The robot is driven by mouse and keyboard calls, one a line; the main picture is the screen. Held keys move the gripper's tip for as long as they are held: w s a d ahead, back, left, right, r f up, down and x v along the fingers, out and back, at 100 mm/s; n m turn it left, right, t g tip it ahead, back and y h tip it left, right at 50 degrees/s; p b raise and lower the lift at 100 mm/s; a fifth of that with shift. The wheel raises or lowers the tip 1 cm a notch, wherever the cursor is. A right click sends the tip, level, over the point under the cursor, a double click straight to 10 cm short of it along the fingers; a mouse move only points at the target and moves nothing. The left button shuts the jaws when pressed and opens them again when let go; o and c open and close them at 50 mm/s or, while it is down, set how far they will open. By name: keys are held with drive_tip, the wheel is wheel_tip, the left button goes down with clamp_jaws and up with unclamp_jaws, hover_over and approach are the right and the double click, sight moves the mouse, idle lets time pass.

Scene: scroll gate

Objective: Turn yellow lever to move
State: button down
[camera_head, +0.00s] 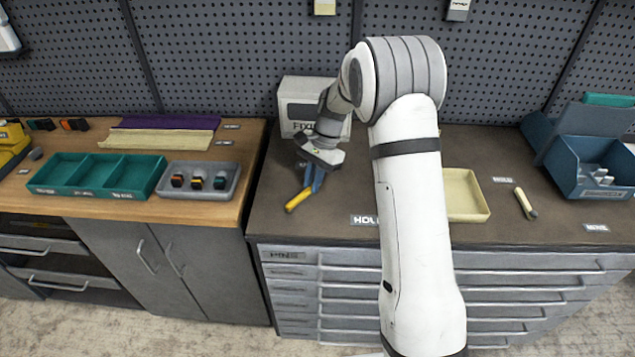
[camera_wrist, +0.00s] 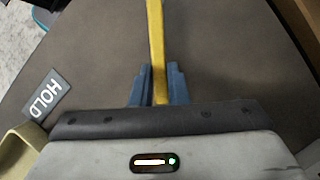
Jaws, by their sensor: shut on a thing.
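The yellow lever (camera_head: 297,200) sticks out toward the front from under my gripper, near the left end of the dark worktop. In the wrist view the yellow lever (camera_wrist: 156,40) runs straight up from between the fingers. My gripper (camera_head: 312,180) is low at the front of the white fixture box (camera_head: 300,92). In the wrist view my gripper's blue fingers (camera_wrist: 158,84) are closed on either side of the lever. The lever's far end and its mount are hidden by my gripper.
A HOLD label (camera_head: 364,220) and a cream tray (camera_head: 466,195) lie to the right, partly behind my arm. A blue bin (camera_head: 590,165) stands far right. On the left wooden bench are a green tray (camera_head: 97,175) and a grey tray (camera_head: 199,180). A pegboard (camera_head: 220,50) stands behind.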

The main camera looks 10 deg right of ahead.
drive_tip(key=shift+w+a+n+g+h+p, duration=0.25)
drive_tip(key=shift+w+a+n, duration=0.3)
drive_tip(key=shift+n, duration=0.4)
drive_tip(key=shift+w+a+n+g+h+p, duration=0.1)
drive_tip(key=shift+w+a+n+h, duration=0.25)
drive_tip(key=shift+a+n, duration=0.45)
drive_tip(key=shift+d+n, duration=0.1)
drive_tip(key=shift+n, duration=0.15)
drive_tip(key=c, duration=1.4)
unclamp_jaws()
drive_tip(key=shift+w+r, duration=0.1)
drive_tip(key=v, duration=0.7)
drive_tip(key=shift+r+b, duration=0.25)
drive_tip(key=shift+b, duration=0.2)
drive_tip(key=shift+w+d, duration=0.1)
